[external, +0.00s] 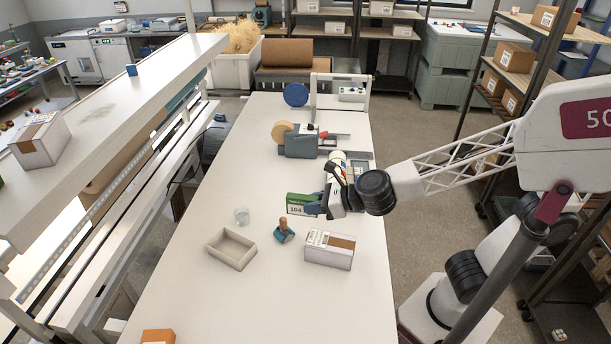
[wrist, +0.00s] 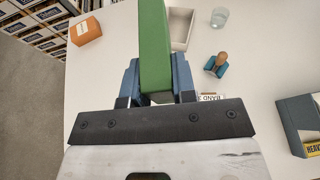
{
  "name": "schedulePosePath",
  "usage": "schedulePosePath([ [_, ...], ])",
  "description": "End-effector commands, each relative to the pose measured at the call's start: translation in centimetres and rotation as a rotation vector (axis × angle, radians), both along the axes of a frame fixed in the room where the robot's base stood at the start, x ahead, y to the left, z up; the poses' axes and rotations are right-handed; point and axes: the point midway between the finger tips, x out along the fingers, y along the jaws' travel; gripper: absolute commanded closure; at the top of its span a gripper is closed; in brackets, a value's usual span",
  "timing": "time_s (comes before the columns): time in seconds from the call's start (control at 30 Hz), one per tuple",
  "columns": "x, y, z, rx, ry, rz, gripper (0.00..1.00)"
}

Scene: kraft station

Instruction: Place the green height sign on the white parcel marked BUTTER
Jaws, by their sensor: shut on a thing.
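The green height sign (external: 300,204) with a white panel reading 104 is held by my gripper (external: 324,205) over the middle of the table. In the wrist view the sign (wrist: 154,45) stands between the two blue fingers of my gripper (wrist: 157,78). How high it is above the table is hard to tell. A white parcel with brown tape (external: 329,249) lies on the table, nearer the camera than the sign and slightly right. Its label is too small to read. In the wrist view my gripper hides most of the parcel. Another white taped parcel (external: 40,138) sits on the left shelf.
A wooden-handled stamp (external: 284,231), a glass (external: 242,216) and an empty cream tray (external: 231,248) stand left of the parcel. An orange box (external: 158,336) is at the near edge. A tape dispenser (external: 300,145) stands farther back. The table's near right is clear.

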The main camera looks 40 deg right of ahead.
Motion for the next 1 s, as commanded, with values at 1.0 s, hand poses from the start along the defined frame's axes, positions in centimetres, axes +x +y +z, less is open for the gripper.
schedulePosePath([
  [1.0,-9.6,-15.0,-9.9,0.0,0.0,-0.206,0.98],
])
